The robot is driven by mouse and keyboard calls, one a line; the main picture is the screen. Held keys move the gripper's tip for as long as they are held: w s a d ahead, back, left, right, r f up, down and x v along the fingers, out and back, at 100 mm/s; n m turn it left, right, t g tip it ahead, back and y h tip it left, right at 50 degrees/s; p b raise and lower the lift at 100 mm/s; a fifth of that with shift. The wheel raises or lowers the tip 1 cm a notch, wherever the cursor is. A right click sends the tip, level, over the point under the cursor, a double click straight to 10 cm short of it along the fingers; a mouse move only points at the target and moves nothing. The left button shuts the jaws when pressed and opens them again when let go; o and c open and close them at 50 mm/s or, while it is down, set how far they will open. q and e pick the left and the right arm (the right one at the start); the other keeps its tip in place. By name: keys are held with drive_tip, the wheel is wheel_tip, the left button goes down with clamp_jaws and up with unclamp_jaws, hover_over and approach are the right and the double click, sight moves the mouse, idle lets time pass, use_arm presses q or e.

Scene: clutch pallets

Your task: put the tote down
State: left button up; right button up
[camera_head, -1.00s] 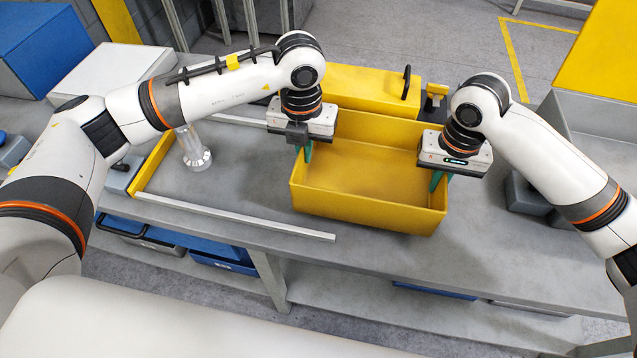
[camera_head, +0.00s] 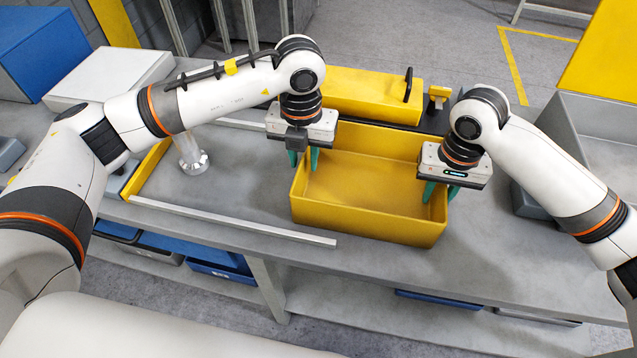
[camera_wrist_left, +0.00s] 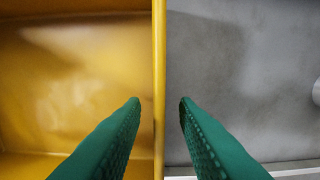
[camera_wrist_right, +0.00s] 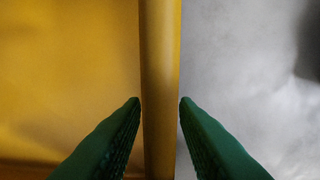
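The yellow tote (camera_head: 368,222) is upright and empty, and appears to rest flat on the grey bench. My left gripper (camera_head: 304,162) is at its left wall, fingers spread, one inside and one outside. In the left wrist view the tote rim (camera_wrist_left: 159,70) runs between the green fingertips with gaps on both sides. My right gripper (camera_head: 441,194) is at the right wall, its fingers also spread on either side. In the right wrist view the rim (camera_wrist_right: 160,60) lies between the fingertips, with little gap visible.
A yellow box with a black handle (camera_head: 365,97) stands just behind the tote. Left of it are a metal rail (camera_head: 235,220), a yellow strip (camera_head: 150,166) and a silver post (camera_head: 192,153). A grey container (camera_head: 607,150) stands at the right. The bench's front edge is close.

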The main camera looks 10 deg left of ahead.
use_arm(q)
wheel_tip(320, 180, up, 10)
drive_tip(key=shift+r, duration=0.25)
use_arm(e)
drive_tip(key=shift+r, duration=0.25)
wheel_tip(320, 180, up, 12)
drive_tip(key=shift+f, duration=0.2)
idle(0.3)
